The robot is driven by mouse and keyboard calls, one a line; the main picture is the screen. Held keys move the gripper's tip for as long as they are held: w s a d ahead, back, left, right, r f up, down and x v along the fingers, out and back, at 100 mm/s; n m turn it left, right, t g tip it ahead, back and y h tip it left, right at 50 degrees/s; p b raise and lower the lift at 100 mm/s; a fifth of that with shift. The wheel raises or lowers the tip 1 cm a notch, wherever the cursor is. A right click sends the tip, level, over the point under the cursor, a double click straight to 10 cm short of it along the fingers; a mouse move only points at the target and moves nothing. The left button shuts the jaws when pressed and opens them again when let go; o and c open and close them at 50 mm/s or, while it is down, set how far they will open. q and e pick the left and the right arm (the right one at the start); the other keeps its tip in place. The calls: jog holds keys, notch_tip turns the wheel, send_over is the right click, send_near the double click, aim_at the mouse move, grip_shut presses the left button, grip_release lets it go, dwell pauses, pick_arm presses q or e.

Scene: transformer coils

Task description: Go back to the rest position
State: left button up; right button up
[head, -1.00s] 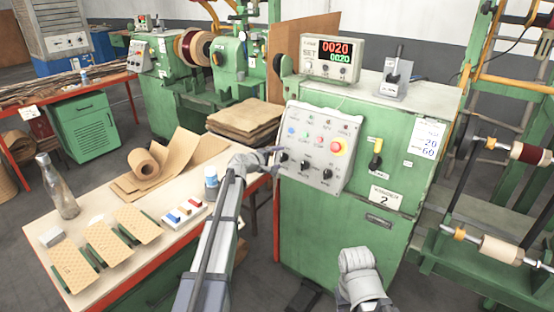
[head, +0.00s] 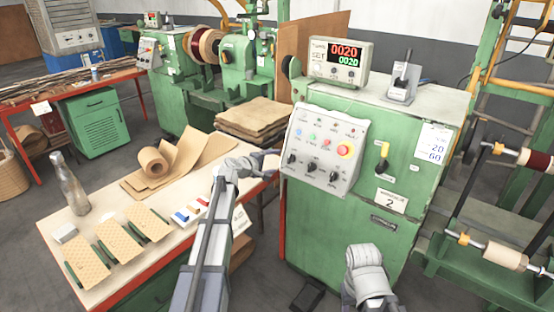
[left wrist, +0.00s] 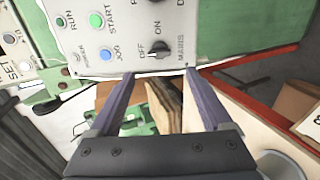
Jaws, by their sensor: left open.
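My left gripper (head: 268,154) is in front of the left edge of the grey control panel (head: 323,150) on the green winding machine (head: 350,205). In the left wrist view its two fingers (left wrist: 160,77) are apart with nothing between them. The panel (left wrist: 120,35) lies beyond the fingertips there, with its OFF/ON knob near them. Whether the fingers touch the panel is hard to tell; a small gap seems to show. Of my right arm only a grey link shows at the bottom of the head view, and its fingers are not seen.
A reel rack (head: 470,255) stands at right.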

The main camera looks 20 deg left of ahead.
pick_arm(q)
jog(key=s+d+f+m+g+p, duration=0.1)
jog(key=s+d+f+m+g, duration=0.35)
jog(key=s+d, duration=0.6)
jog(key=s+d+f+m+g+p, duration=0.1)
jog(key=s+d+f+m+g, duration=0.4)
jog(key=s+d, duration=0.55)
jog(key=s+d+m+g+y+p, duration=0.2)
jog(key=s+m+y, duration=0.4)
jog(key=s, duration=1.3)
jog(key=shift+s+d+f+m+g, duration=0.2)
jog(key=shift+s+d+m+g, duration=0.2)
jog(key=shift+m+g, duration=0.6)
